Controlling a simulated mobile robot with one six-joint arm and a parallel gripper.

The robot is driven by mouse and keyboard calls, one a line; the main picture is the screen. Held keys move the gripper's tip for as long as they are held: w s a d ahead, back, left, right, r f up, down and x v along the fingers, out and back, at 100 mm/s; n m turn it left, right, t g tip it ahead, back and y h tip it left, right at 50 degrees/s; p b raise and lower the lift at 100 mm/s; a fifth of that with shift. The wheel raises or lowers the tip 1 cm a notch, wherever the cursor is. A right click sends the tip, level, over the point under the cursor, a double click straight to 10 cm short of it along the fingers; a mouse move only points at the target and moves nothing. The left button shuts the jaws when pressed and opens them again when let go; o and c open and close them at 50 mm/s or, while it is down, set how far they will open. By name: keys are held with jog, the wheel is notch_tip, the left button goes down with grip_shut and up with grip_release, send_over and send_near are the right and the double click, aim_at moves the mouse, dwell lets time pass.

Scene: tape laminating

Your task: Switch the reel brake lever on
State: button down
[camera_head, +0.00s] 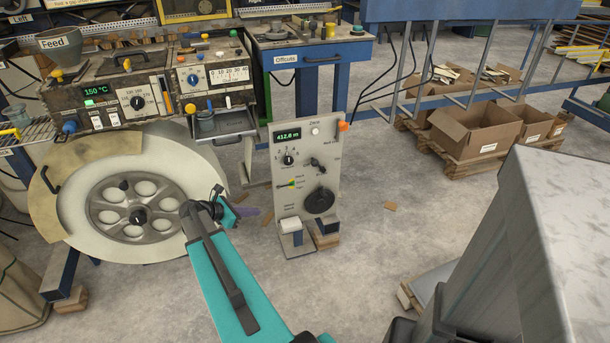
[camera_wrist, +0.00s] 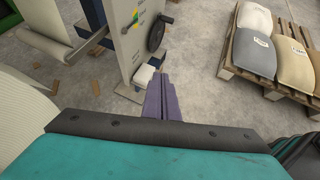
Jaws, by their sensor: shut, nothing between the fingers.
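A grey upright control panel (camera_head: 305,228) stands on the floor right of the big reel (camera_head: 170,222). On its left half is a small lever (camera_head: 287,184) with green and yellow parts, lying roughly sideways; it also shows at the top of the wrist view (camera_wrist: 131,21). Its labels are too small to read, so I cannot tell its setting or confirm that it is the reel brake lever. My gripper (camera_head: 247,211) is left of the panel, apart from the lever. Its purple fingers (camera_wrist: 163,98) are shut and empty, in front of the panel's lower part in the wrist view.
The panel also carries a green display (camera_head: 288,136), a selector knob (camera_head: 289,159), a black crank wheel (camera_head: 319,201) and an orange knob (camera_head: 343,126). Below are a white block (camera_head: 291,227) and a black block (camera_head: 327,226). Sacks lie on a pallet (camera_wrist: 227,73).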

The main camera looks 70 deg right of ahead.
jog(key=s+d+r+n+g+h+b, duration=0.2)
jog(key=s+d+r, duration=0.3)
jog(key=d+r, duration=0.3)
jog(key=d, duration=0.3)
jog(key=shift+s+d+r, duration=0.2)
jog(key=shift+d+r, duration=0.15)
jog(key=shift+s+d+f, duration=0.1)
jog(key=d+r+b+x, duration=0.1)
jog(key=r+x, duration=0.1)
jog(key=x, duration=1)
jog(key=shift+s+d+r, duration=0.2)
jog(key=shift+d+r, duration=0.05)
jog(key=shift+r, duration=0.05)
